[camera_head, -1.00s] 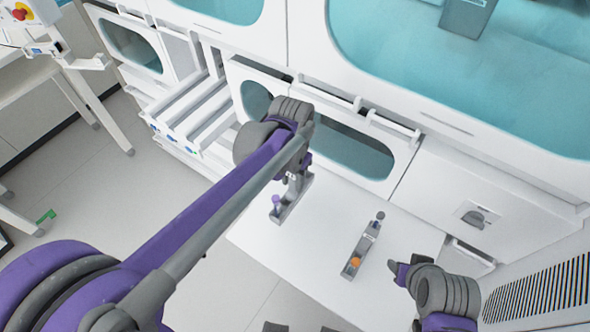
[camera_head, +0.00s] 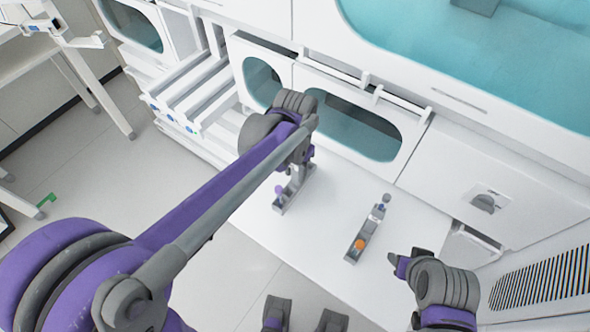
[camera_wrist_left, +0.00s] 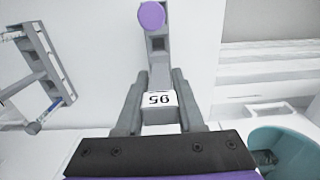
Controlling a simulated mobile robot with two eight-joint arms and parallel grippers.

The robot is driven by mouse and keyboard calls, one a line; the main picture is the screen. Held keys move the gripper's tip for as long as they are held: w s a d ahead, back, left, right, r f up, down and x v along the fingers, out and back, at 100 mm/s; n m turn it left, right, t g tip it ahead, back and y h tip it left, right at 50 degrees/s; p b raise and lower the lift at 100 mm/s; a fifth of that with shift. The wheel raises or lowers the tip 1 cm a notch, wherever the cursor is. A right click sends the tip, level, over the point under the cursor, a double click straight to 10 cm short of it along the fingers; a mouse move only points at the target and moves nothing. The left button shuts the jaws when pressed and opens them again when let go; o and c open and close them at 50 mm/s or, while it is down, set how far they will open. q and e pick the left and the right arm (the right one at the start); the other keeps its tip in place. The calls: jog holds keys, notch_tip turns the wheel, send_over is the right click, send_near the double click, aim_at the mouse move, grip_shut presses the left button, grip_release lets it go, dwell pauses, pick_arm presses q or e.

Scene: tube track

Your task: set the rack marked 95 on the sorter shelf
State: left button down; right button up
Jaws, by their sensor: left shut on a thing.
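The rack marked 95 is a slim grey holder with a purple-capped tube; it shows in the head view (camera_head: 292,192). In the left wrist view, its white label reading 95 (camera_wrist_left: 160,99) appears upside down between my fingers. My left gripper (camera_head: 298,170) is shut on this rack over the white bench; whether the rack touches the bench is unclear. The white slatted shelf at the left of the head view (camera_head: 200,92) looks like the sorter shelf. My right gripper (camera_head: 398,262) hovers at the right; its jaw opening is not clear.
A second grey rack (camera_head: 368,235) with an orange and a blue-grey cap stands on the white bench (camera_head: 325,225), between my grippers. White cabinets with teal windows (camera_head: 355,125) rise behind the bench. Open floor (camera_head: 140,190) lies at the left.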

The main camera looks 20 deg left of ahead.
pick_arm(q)
jog(key=shift+s+f, duration=0.1)
jog(key=shift+f, duration=0.2)
pick_arm(e)
jog(key=shift+f, duration=0.15)
pick_arm(q)
jog(key=shift+f+b, duration=0.2)
jog(key=shift+b, duration=0.1)
pick_arm(e)
jog(key=shift+f, duration=0.15)
pick_arm(q)
jog(key=shift+f, duration=0.35)
pick_arm(e)
jog(key=shift+s+f, duration=0.1)
jog(key=shift+f, duration=0.15)
pick_arm(q)
jog(key=shift+c, duration=2.2)
grip_release()
jog(key=shift+r, duration=0.1)
notch_tip(320, 180, up, 11)
jog(key=shift+f+p, duration=0.15)
jog(key=shift+p, duration=0.2)
pick_arm(e)
jog(key=shift+r, duration=0.65)
